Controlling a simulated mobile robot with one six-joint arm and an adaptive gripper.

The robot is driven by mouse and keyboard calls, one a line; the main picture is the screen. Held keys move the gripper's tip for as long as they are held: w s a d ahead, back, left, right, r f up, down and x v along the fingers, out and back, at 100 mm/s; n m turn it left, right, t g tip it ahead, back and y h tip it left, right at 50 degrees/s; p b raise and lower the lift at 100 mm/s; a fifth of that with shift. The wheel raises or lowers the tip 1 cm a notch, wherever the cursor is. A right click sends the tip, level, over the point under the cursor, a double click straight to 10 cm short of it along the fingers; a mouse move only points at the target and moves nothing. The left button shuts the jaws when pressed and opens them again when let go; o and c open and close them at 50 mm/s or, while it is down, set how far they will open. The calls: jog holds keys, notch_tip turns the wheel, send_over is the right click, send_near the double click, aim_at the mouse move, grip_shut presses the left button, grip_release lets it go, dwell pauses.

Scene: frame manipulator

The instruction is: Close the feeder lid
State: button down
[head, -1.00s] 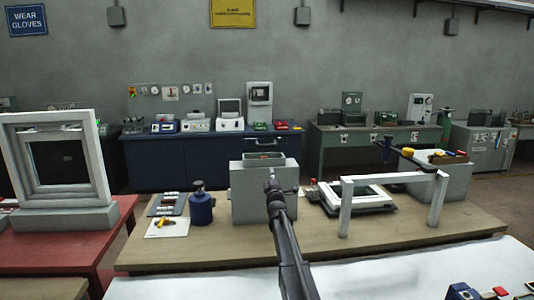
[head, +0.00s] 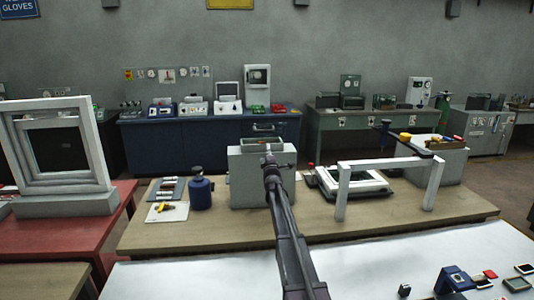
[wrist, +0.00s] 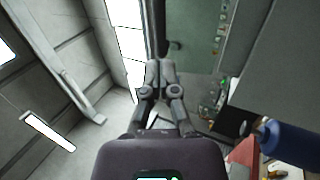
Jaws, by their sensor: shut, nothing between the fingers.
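A grey box (head: 242,180) stands upright on the wooden table, at the middle of the head view. A low, greenish framed part (head: 262,145) shows at its top; I cannot tell whether it is the feeder lid or how far open it is. My gripper (head: 271,160) is in front of the box's upper part, seen from behind, and my arm hides some of the box. In the wrist view my gripper (wrist: 166,64) has its fingers together with nothing between them. A large grey surface (wrist: 285,65), probably the box, lies right of the fingers, apart from them.
A blue bottle (head: 201,193) stands left of the box; it also shows in the wrist view (wrist: 290,142). A white arch frame (head: 385,164) and a framed panel (head: 352,183) are on the right. A white window frame (head: 62,150) stands on the red table.

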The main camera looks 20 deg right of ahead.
jog(key=p+x, duration=0.3)
jog(key=x, duration=0.5)
jog(key=shift+w, duration=0.25)
jog(key=shift+d+r, duration=0.1)
jog(key=shift+r, duration=0.05)
